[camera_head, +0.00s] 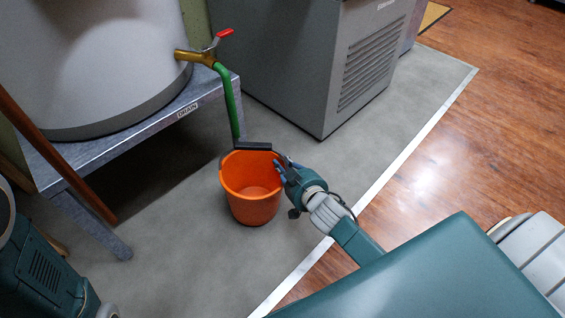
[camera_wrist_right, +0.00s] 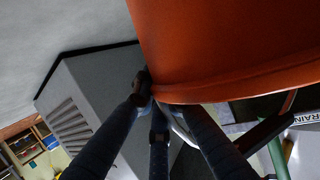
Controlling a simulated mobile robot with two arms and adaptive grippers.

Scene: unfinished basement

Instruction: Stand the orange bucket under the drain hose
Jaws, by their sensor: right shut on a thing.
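The orange bucket (camera_head: 252,207) is upright over the grey floor, open side up; I cannot tell whether its base touches the floor. A dark bar (camera_head: 253,146) lies across its far rim. The green drain hose (camera_head: 229,100) hangs from a brass valve (camera_head: 195,56) with a red lever, and its lower end meets the bucket's far rim in the picture, near that bar. My right gripper (camera_head: 281,172) is shut on the bucket's right rim. In the right wrist view, the bucket (camera_wrist_right: 235,45) fills the upper right, beside the fingers (camera_wrist_right: 150,95). My left gripper is not in view.
A metal stand (camera_head: 150,132) labelled DRAIN carries a large grey tank (camera_head: 85,60) at left. A grey vented cabinet (camera_head: 320,70) stands behind the bucket to the right. A white strip (camera_head: 400,150) divides grey floor from wood floor.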

